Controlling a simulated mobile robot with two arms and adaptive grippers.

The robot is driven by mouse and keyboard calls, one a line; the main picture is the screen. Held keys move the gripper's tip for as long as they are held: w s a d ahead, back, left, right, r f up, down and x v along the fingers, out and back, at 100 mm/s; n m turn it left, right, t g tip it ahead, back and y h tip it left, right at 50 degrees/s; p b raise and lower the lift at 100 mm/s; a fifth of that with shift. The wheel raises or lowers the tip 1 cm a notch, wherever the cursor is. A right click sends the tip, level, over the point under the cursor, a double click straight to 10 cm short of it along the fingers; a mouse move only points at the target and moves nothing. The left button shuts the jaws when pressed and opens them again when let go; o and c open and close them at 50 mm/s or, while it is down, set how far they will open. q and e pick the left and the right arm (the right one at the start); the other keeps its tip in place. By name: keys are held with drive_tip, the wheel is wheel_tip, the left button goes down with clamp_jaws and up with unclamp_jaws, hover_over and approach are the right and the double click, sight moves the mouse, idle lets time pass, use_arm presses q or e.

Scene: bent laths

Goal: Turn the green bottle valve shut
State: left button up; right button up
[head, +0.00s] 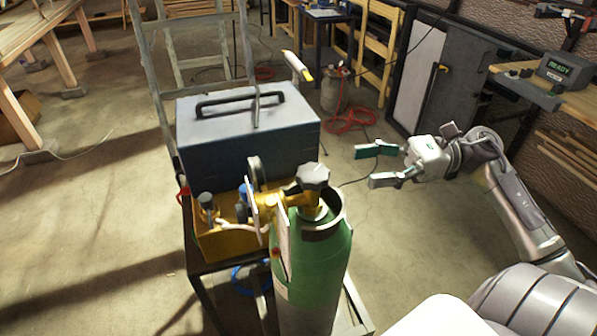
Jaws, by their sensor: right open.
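The green bottle (322,255) stands upright in the lower middle of the head view, at the front right of a trolley. Its valve (313,178) is a grey knob with several lobes on top, with yellow fittings to its left. My right gripper (362,167) comes in from the right. Its two fingers are spread apart with nothing between them. It is to the right of the valve knob, apart from it, with its fingertips pointing left. My left gripper does not show.
A dark toolbox (246,130) with a handle stands on the trolley behind the bottle. A yellow box (222,238) with fittings sits left of the bottle. A red hose (350,120) lies on the floor farther back. A bench (577,97) stands at the right. Floor right of the bottle is clear.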

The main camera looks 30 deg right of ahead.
drive_tip(key=p, duration=0.2)
approach(298, 175)
drive_tip(key=a, duration=0.2)
drive_tip(key=x, duration=0.2)
drive_tip(key=p+x, duration=0.1)
drive_tip(key=x, duration=0.2)
drive_tip(key=p+x, duration=0.1)
drive_tip(key=x, duration=0.1)
drive_tip(key=shift+w+r, duration=0.15)
drive_tip(key=shift+w, duration=0.3)
drive_tip(key=shift+w+a+f+p, duration=0.2)
drive_tip(key=shift+a+p, duration=0.1)
drive_tip(key=shift+a, duration=0.1)
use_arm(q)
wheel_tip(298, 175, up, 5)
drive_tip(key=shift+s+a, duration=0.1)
use_arm(e)
drive_tip(key=c, duration=0.8)
drive_tip(key=shift+a, duration=0.1)
drive_tip(key=shift+c, duration=1)
